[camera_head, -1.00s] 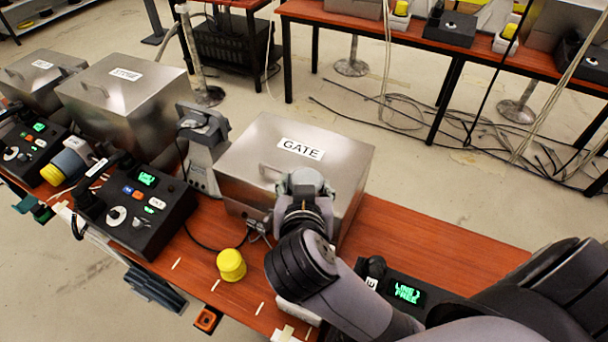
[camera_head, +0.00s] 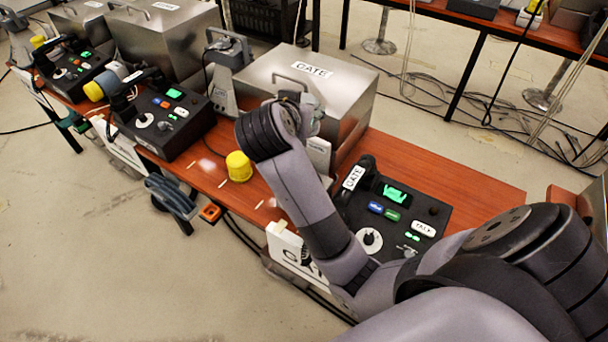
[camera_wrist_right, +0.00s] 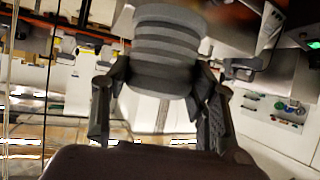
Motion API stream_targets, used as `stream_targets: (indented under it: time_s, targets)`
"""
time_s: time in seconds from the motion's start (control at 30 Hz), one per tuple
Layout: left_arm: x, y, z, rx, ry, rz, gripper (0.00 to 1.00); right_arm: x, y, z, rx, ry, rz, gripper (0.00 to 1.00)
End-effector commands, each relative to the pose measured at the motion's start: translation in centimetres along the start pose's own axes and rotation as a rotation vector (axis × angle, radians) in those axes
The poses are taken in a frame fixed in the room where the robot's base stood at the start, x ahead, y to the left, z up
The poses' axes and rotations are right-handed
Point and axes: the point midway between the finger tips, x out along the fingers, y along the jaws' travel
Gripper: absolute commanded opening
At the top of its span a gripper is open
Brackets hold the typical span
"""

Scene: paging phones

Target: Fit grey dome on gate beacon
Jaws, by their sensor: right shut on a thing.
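A grey ribbed dome (camera_wrist_right: 168,48) is held between the fingers of my right gripper (camera_wrist_right: 163,80) in the right wrist view. In the head view my right arm reaches to the front of the GATE box (camera_head: 292,92), and its wrist hides most of the gripper and the dome. A white block (camera_head: 318,153) shows partly behind the arm on the table; I cannot tell if it belongs to the gate beacon. The beacon is otherwise not clearly seen. My left gripper is not in view.
A yellow dome (camera_head: 238,166) stands on the wooden table (camera_head: 455,165) left of my arm. The GATE phone console (camera_head: 400,212) is right of my forearm. A second console (camera_head: 165,118) and a grey handset stand (camera_head: 225,75) are to the left. The table right of the box is clear.

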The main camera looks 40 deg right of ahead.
Motion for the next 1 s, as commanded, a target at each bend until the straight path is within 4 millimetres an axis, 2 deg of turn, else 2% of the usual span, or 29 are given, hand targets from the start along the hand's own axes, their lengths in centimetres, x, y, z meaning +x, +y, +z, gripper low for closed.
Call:
stream_targets:
  time_s: [0.07,0.13,0.4,0.47,0.6,0.83,1.0]
  targets:
    - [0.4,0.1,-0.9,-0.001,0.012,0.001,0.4,0.9,0.1,1.2,-0.004,-0.004,0.007,0.24]
    - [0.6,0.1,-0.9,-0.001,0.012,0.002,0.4,1.6,0.2,2.7,-0.006,-0.005,0.008,0.24]
    - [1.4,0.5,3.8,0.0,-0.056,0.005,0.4,5.1,0.2,9.1,-0.006,-0.004,0.007,0.24]
    - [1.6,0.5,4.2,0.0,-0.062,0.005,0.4,5.8,0.2,10.4,-0.006,-0.004,0.006,0.24]
    - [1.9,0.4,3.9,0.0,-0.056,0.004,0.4,7.0,0.2,12.5,-0.003,-0.001,0.005,0.24]
    - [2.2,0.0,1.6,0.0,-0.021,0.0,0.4,7.8,0.1,13.9,-0.001,0.0,0.004,0.24]
    - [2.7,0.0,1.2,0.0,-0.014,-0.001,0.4,9.0,0.2,16.2,-0.004,-0.002,0.005,0.24]
